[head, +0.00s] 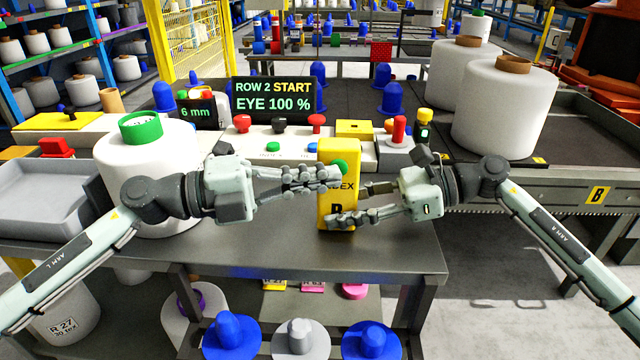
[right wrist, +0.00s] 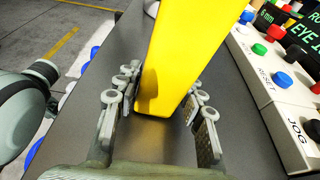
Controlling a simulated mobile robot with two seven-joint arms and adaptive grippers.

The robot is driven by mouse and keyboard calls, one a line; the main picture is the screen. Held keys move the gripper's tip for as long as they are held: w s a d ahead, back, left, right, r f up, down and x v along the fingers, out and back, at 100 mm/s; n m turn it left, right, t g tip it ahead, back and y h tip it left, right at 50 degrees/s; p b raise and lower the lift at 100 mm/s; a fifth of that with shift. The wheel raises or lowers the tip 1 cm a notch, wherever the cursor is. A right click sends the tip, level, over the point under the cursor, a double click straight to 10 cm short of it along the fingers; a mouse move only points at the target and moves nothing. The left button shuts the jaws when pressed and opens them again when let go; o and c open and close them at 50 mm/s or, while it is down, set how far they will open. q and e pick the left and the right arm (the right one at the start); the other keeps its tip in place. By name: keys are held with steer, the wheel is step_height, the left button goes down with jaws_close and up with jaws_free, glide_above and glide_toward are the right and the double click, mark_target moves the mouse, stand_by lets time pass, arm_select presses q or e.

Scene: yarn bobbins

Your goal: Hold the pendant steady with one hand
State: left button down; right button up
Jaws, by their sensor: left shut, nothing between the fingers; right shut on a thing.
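The pendant is a tall yellow box (head: 338,150) with dark lettering and a green button (head: 341,166) near its top. It stands roughly upright at the middle of the grey table. My right gripper (head: 348,204) is shut on its lower part, with one finger on each side; the yellow body also fills the space between the fingers in the right wrist view (right wrist: 182,60). My left gripper (head: 338,177) is shut and empty, its fingertips in front of the pendant's upper face beside the green button. They hide part of the lettering. I cannot tell whether they touch it.
A control panel (head: 285,150) with coloured buttons lies behind the pendant, with a sign (head: 273,97) reading "ROW 2 START EYE 100 %". A white bobbin with a green core (head: 140,128) stands behind my left arm. The table's front (head: 290,255) is clear.

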steer(key=shift+c, duration=0.3)
arm_select(q)
step_height(320, 180, up, 10)
